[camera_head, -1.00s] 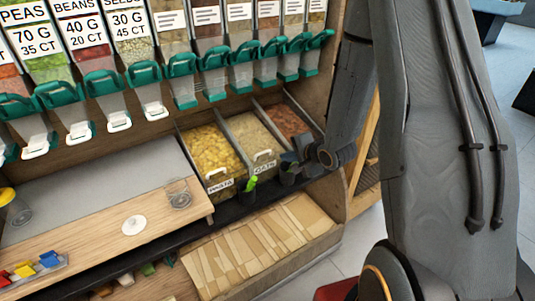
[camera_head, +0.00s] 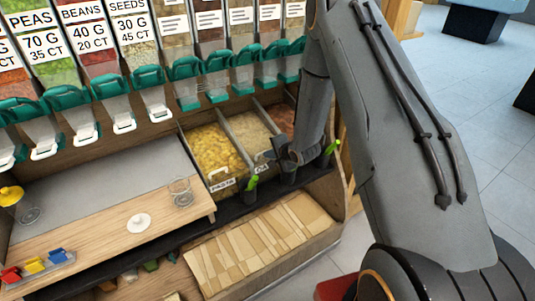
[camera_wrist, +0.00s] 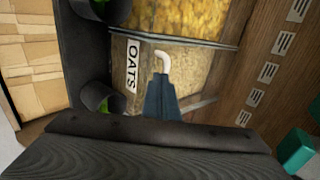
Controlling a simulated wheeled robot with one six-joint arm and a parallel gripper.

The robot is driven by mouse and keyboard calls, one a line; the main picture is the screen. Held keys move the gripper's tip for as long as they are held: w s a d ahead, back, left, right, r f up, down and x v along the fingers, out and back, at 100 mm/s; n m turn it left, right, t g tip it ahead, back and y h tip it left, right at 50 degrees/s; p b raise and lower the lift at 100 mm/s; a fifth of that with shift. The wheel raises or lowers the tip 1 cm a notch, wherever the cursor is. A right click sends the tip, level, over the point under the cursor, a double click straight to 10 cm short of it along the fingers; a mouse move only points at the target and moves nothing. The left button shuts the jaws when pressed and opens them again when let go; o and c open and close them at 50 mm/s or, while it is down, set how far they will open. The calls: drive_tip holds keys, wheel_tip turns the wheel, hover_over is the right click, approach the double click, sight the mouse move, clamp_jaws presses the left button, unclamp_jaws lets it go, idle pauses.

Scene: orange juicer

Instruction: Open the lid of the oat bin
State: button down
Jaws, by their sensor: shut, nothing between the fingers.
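The oat bin (camera_head: 248,130) holds pale oats and stands between two other bins on the shelf. Its label is partly hidden by my arm in the head view. In the wrist view the OATS label (camera_wrist: 132,66) is clear, with the clear lid beside it. The lid's white handle (camera_wrist: 163,60) curves just beyond my fingertips, its near part hidden by them. The lid looks down. My gripper (camera_wrist: 161,80) is shut and empty, close to the handle; I cannot tell if they touch. In the head view my gripper (camera_head: 284,150) is at the oat bin's front.
The pasta bin (camera_head: 213,149) is to the left, and a bin of reddish contents (camera_head: 281,119) to the right. Dark cups with green items (camera_head: 250,188) stand along the front ledge. Teal-handled dispensers (camera_head: 186,70) hang above. The board at left (camera_head: 110,232) carries small items.

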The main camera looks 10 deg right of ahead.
drive_tip(key=shift+w, duration=0.1)
wheel_tip(320, 180, up, 3)
drive_tip(key=b, duration=0.3)
hover_over(255, 145)
drive_tip(key=shift+w+a+r, duration=0.1)
drive_tip(key=shift+a+r, duration=0.05)
